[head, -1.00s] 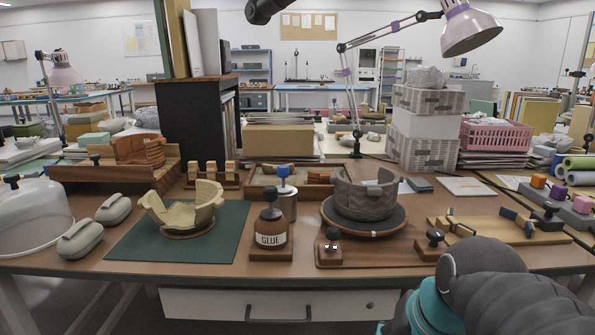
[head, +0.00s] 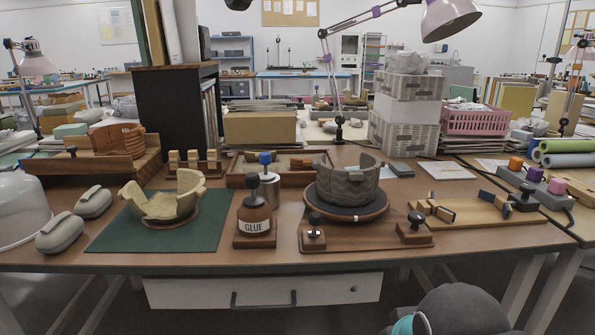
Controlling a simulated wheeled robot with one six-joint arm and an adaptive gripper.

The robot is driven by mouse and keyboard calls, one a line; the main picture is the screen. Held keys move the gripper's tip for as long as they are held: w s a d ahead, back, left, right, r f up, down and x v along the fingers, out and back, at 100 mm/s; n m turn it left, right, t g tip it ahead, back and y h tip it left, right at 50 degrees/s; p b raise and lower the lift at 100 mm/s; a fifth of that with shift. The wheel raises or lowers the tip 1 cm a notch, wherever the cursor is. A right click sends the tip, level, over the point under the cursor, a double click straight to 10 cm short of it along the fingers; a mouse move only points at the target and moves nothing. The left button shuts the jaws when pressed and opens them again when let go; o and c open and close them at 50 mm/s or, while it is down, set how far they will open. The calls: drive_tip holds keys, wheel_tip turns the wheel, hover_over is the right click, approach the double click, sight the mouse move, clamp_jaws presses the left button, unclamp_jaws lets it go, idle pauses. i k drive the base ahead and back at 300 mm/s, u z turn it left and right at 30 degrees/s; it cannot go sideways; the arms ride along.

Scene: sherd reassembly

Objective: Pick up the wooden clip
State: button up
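Three light wooden pieces that look like clips (head: 194,157) stand upright side by side in a dark wooden rack (head: 196,171) at the back of the table, left of centre. Other small wooden pieces with dark ends (head: 438,211) lie on a pale board (head: 478,214) at the right. I cannot tell from this view which one is the wooden clip. My gripper is not in view. Only a dark rounded part of my arm with a teal ring shows at the bottom right.
A green mat (head: 120,232) bears a cream broken bowl (head: 160,205). A grey broken pot (head: 348,185) sits on a turntable (head: 345,212). A dark shelf unit (head: 178,110) rises behind the rack.

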sight(174, 155)
drive_tip(key=u, duration=2.7)
drive_tip(key=i, duration=1.85)
drive_tip(key=z, duration=1.6)
